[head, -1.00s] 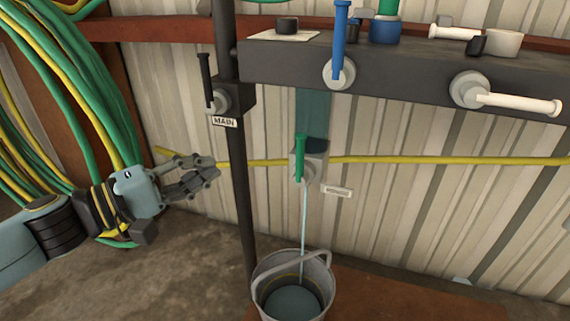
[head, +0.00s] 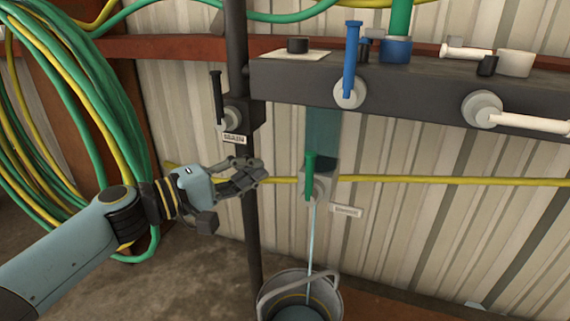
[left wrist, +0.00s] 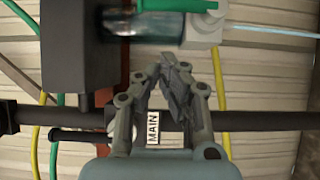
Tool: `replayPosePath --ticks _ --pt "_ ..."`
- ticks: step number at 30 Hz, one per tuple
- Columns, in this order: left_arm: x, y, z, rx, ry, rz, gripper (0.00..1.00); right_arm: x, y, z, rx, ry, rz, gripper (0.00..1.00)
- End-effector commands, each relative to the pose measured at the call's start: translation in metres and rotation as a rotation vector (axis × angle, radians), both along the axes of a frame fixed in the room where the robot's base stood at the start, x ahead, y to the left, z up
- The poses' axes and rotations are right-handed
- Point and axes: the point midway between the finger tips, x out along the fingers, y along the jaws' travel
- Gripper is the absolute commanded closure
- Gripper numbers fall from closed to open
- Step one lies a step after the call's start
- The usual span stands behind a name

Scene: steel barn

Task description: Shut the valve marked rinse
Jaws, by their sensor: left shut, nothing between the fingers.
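The green-handled valve (head: 310,178) hangs below the dark beam, its handle upright, and a thin water stream (head: 312,235) runs from it into a bucket. A small label (head: 347,211) beside it is too blurred to read. No readable "rinse" mark shows. My left gripper (head: 262,172) is shut and empty, left of the green handle and in front of the dark post. In the left wrist view its fingertips (left wrist: 172,62) lie below the green handle (left wrist: 185,9) in the picture, apart from it. My right gripper is not in view.
A black-handled valve (head: 218,100) with a MAIN label (left wrist: 153,128) is on the post (head: 252,215). A blue-handled valve (head: 352,60) and a white-handled valve (head: 525,123) are on the beam (head: 415,98). A bucket (head: 330,289) stands below. A yellow hose (head: 440,181) crosses the wall.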

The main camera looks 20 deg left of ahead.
Motion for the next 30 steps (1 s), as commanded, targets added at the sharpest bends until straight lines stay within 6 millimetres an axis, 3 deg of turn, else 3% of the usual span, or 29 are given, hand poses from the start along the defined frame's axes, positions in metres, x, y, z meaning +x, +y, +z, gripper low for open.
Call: replayPosePath --ticks 4,12,30 --pt "0.025 -0.019 0.002 -0.003 -0.001 0.0 1.0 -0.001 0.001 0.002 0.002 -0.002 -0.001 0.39" --pt "0.028 -0.051 0.001 -0.001 0.0 0.0 1.0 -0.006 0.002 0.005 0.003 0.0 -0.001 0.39" --pt "0.028 -0.057 0.004 0.034 -0.002 0.001 1.0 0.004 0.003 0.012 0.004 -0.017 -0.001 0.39"
